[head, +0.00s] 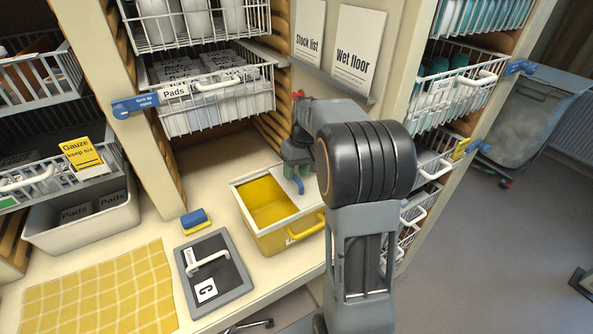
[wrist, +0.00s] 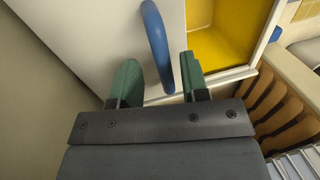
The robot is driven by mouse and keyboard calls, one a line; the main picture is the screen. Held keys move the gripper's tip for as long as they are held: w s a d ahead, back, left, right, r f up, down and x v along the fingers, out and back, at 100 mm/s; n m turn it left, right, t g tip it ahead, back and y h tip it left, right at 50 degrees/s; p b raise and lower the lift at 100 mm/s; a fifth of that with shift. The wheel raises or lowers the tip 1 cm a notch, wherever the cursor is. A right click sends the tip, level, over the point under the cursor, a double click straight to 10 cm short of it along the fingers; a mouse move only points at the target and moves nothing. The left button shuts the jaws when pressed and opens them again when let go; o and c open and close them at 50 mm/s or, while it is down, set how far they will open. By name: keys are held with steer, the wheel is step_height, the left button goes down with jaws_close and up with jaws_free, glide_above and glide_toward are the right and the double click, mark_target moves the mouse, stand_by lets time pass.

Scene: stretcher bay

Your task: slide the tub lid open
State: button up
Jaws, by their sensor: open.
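The yellow tub (head: 273,240) stands on the counter with a white rim. Its white lid (wrist: 80,38) covers the right part in the head view, and the left part is open, showing the yellow inside (head: 264,198). The inside also shows in the wrist view (wrist: 222,52). A blue handle (head: 298,183) stands on the lid. My gripper (wrist: 160,72) is open, its green fingers either side of the near end of the blue handle (wrist: 158,42), with gaps visible. In the head view my arm hides the tub's right end.
A grey panel marked C (head: 226,283), a blue-and-yellow block (head: 195,219) and a yellow checked cloth (head: 100,295) lie left of the tub. A wire basket of pads (head: 215,108) hangs above. Shelf uprights and more baskets (head: 452,92) flank my arm.

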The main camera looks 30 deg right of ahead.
steer(key=shift+r+b, duration=0.3)
steer(key=shift+r, duration=0.2)
steer(key=s+a+r+b, duration=0.3)
steer(key=s+r+b, duration=0.1)
steer(key=s+r, duration=0.8)
steer(key=shift+s+a, duration=0.2)
steer(key=shift+s, duration=0.6)
